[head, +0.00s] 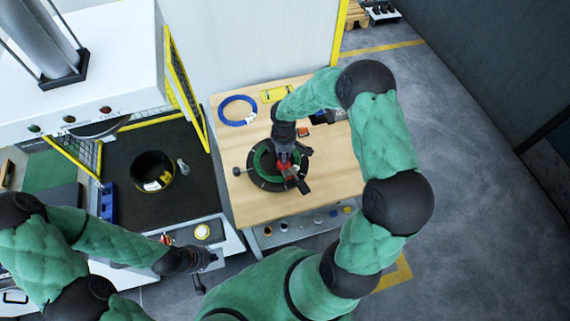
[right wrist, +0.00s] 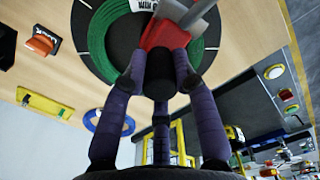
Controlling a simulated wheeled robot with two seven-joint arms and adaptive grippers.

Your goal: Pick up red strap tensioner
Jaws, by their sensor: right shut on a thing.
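The red strap tensioner (head: 288,169) has a red body and grey metal parts; it also shows in the right wrist view (right wrist: 163,38).
The wooden table (head: 240,196) also carries a blue coil (head: 222,104), a yellow tool (head: 277,94) and a small orange-and-black thing (right wrist: 41,42). A black coil (head: 152,169) sits on a dark mat to the left. Grey floor lies open on the right.

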